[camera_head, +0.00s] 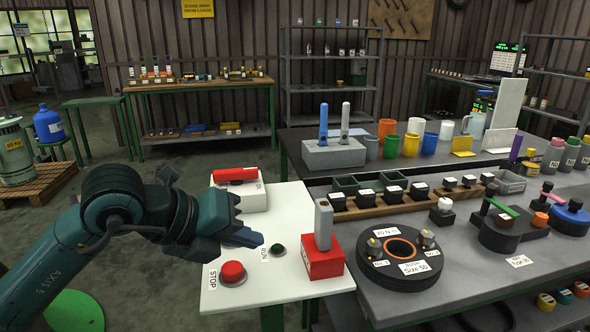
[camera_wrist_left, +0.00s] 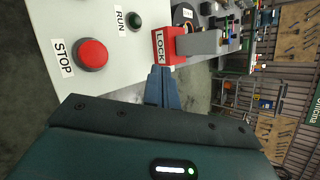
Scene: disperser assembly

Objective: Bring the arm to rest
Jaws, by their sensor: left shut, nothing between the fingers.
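My left arm (camera_head: 105,225) comes in from the left in the head view. Its gripper (camera_head: 262,241) is shut and empty, over the white panel table (camera_head: 219,287) near the RUN label. In the left wrist view the shut fingers (camera_wrist_left: 162,72) point toward the red LOCK block (camera_wrist_left: 170,46), with no object between them. A red STOP button (camera_head: 233,272) and a green RUN button (camera_head: 278,249) are on the panel. The red block (camera_head: 322,262) with a grey upright handle (camera_head: 323,223) stands to the right of the fingers. My right gripper is not in view.
A white box (camera_head: 239,195) with a red top piece stands behind the gripper. Floor is open at the left.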

